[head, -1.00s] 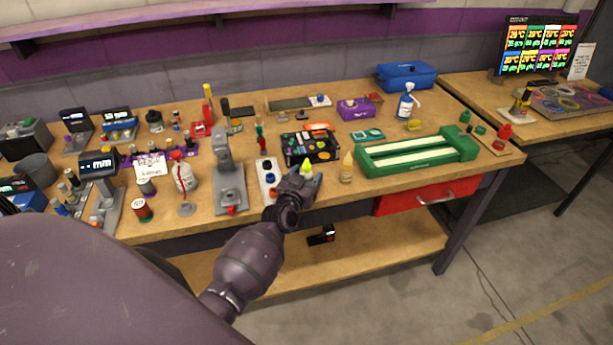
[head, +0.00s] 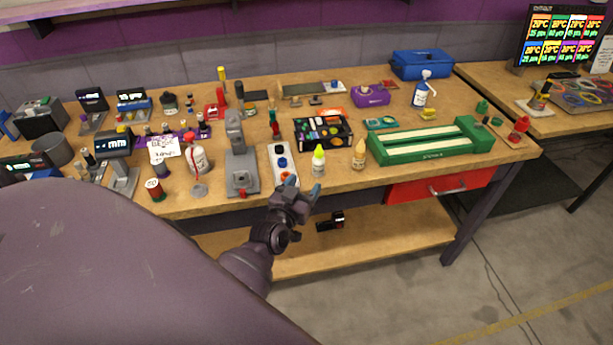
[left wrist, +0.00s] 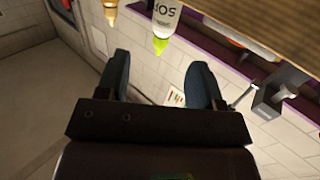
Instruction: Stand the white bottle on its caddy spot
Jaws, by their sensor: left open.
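The white bottle (head: 318,163) with a yellow-green tip stands upright near the front edge of the bench. It also shows upside down in the left wrist view (left wrist: 166,18), with dark letters on its side. Left of it is a narrow pale tray (head: 275,153) with dark, blue and orange round spots; I cannot tell if this is the caddy. My left gripper (head: 304,185) is open and empty, just in front of and below the bottle, apart from it. Its two fingers (left wrist: 160,60) show spread with nothing between them. My right gripper is not in view.
An amber bottle (head: 359,155) stands just right of the white one. A grey stand (head: 241,180) is to the left, a black organizer (head: 322,133) behind, and a green slotted track (head: 432,142) to the right. The bench's front edge lies close to the gripper.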

